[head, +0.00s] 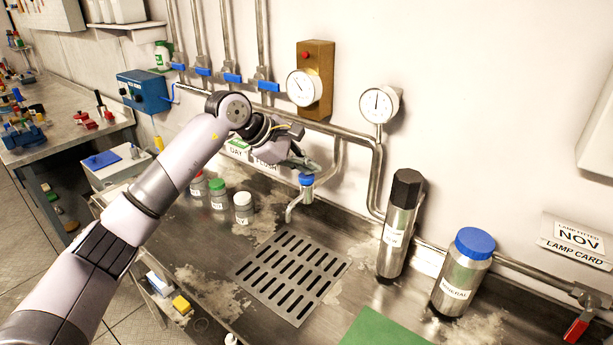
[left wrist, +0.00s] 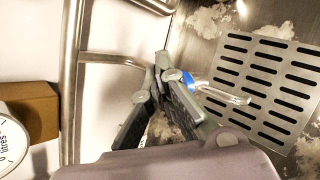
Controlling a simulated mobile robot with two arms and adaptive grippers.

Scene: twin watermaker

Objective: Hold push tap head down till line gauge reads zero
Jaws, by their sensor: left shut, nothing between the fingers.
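The push tap's blue head (head: 306,180) sits above a metal spout (head: 294,208) on the wall side of the steel counter. My left gripper (head: 309,167) is shut and empty, its fingertips just above the blue head. In the left wrist view the closed fingers (left wrist: 164,66) are beside the blue part of the tap (left wrist: 196,84); I cannot tell whether they touch it. A round white gauge (head: 379,104) on the pipe has its needle pointing roughly up. Another gauge (head: 301,88) is on a wooden block; the left wrist view shows "litres" on its dial (left wrist: 12,140). My right gripper is not in view.
A slotted drain grate (head: 292,277) lies in front of the tap. Several small labelled jars (head: 219,195) stand to its left. A black-capped steel flask (head: 399,225) and a blue-lidded canister (head: 463,272) stand to the right. Pipes with blue valves (head: 232,78) run along the wall.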

